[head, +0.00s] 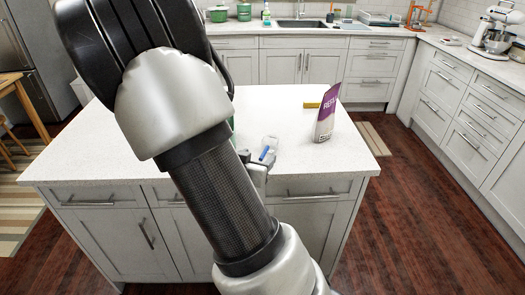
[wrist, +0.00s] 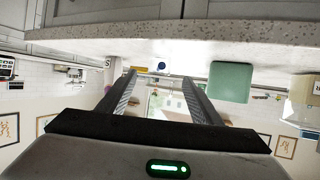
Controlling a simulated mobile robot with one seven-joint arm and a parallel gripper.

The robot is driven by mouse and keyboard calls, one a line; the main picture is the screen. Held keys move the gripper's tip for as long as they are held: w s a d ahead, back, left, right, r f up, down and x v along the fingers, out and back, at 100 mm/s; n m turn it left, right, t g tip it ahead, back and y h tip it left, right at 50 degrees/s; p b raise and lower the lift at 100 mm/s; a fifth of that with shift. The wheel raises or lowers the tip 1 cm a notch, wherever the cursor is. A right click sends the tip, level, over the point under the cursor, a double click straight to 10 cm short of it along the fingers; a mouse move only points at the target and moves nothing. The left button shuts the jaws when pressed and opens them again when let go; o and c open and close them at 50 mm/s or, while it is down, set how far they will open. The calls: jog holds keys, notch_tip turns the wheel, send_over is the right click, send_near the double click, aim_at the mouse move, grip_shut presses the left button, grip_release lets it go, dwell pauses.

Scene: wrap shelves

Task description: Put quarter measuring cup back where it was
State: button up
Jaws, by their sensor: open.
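A small blue item (head: 265,153), possibly the quarter measuring cup, shows on the island counter just beyond my gripper, beside or within a clear, glass-like shape (head: 272,142). I cannot tell its exact form. In the wrist view, which is upside down, a small blue round shape (wrist: 162,66) appears between the fingers and beyond them. My gripper (wrist: 160,77) is open, with nothing held between its fingers. In the head view my gripper (head: 260,168) is mostly hidden behind my arm, low at the counter's front edge.
A purple and white bag (head: 326,114) stands upright on the right of the island (head: 320,155). A yellow block (head: 312,105) lies behind it. A green box (wrist: 229,82) shows beside the fingers in the wrist view. The island's right front is clear.

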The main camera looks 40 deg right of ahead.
jog(key=s+a+r+n+t+y, duration=0.1)
jog(key=a+r+n+y, duration=0.2)
jog(key=a+r+y, duration=0.5)
jog(key=a+r+n+y, duration=0.1)
jog(key=a+n+y, duration=0.15)
jog(key=a, duration=1.05)
jog(key=s+r+n+g, duration=0.1)
jog(key=s+r+n, duration=0.1)
jog(key=s, duration=0.7)
jog(key=s+r+n+g, duration=0.2)
jog(key=s+r, duration=0.3)
jog(key=s, duration=0.4)
jog(key=shift+a+r+n, duration=0.2)
jog(key=shift+a+n, duration=0.25)
jog(key=shift+n, duration=0.2)
